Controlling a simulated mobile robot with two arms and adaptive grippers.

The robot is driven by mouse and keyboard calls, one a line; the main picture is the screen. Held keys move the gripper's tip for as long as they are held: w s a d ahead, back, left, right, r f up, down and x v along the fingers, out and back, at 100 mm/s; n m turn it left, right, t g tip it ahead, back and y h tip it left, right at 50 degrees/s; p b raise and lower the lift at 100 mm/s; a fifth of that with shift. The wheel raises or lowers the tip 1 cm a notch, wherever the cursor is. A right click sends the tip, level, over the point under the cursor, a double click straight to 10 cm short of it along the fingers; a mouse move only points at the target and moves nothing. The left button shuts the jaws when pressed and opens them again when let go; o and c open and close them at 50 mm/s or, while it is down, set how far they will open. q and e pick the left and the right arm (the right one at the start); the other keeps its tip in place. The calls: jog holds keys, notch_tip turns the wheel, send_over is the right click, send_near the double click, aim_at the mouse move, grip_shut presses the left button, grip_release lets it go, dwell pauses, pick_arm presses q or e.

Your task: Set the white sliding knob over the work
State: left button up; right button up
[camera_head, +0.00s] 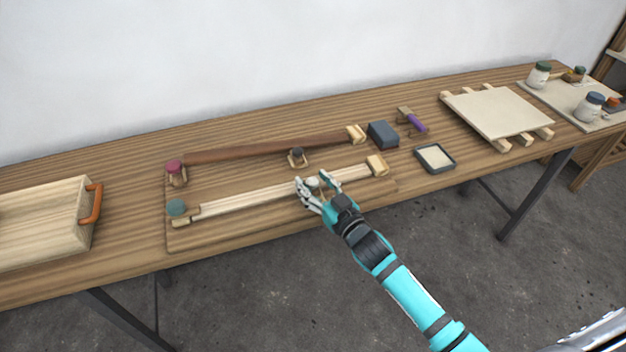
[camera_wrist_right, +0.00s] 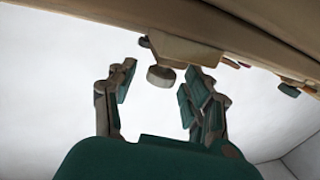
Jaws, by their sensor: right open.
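A pale wooden rail (camera_head: 245,196) runs along the front of a low wooden board on the bench. The white sliding knob (camera_head: 313,183) is on this rail, right of its middle, partly hidden by my fingers. My right gripper (camera_head: 313,179) is open around it, one finger on each side. In the right wrist view, the white knob (camera_wrist_right: 161,76) shows between the open fingers, with gaps on both sides, on a pale block (camera_wrist_right: 185,50). I cannot tell which thing is the work. My left gripper is not in view.
Behind stands a dark brown rail (camera_head: 250,150) with a dark knob (camera_head: 297,153). A red knob (camera_head: 175,167) and a teal knob (camera_head: 177,207) are at the left ends. A dark block (camera_head: 383,134) and a shallow tray (camera_head: 421,157) lie right. A wooden box (camera_head: 75,238) is far left.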

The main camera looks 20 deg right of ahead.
jog(key=shift+w+a, duration=0.1)
jog(key=shift+w, duration=0.2)
grip_shut()
